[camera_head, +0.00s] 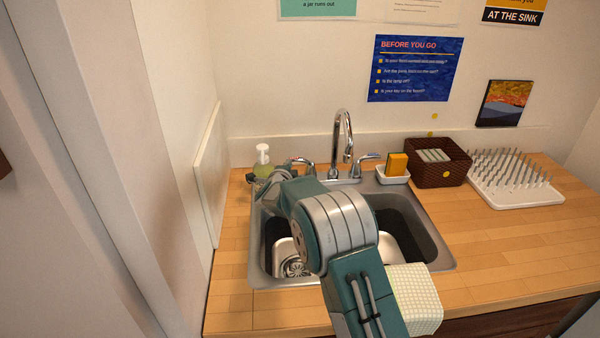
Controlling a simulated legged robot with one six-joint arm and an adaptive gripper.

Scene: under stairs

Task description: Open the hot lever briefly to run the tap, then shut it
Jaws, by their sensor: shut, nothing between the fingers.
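The chrome tap (343,143) with a tall curved spout stands at the back of the sink, over its middle. A left lever (301,162) with a small reddish mark and a right lever (368,158) flank the spout. My arm reaches across the sink from the front. My gripper (253,178) is at the sink's back left corner, left of and a little nearer than the left lever. It is shut and empty, small in view and partly hidden by my wrist. I cannot tell whether it touches anything. No water shows at the spout.
A soap bottle (262,160) stands right behind my gripper. A sponge in a white holder (393,173), a brown basket (440,162) and a white drying rack (512,182) stand right of the tap. A checked cloth (415,298) hangs at the sink's front. The left wall is close.

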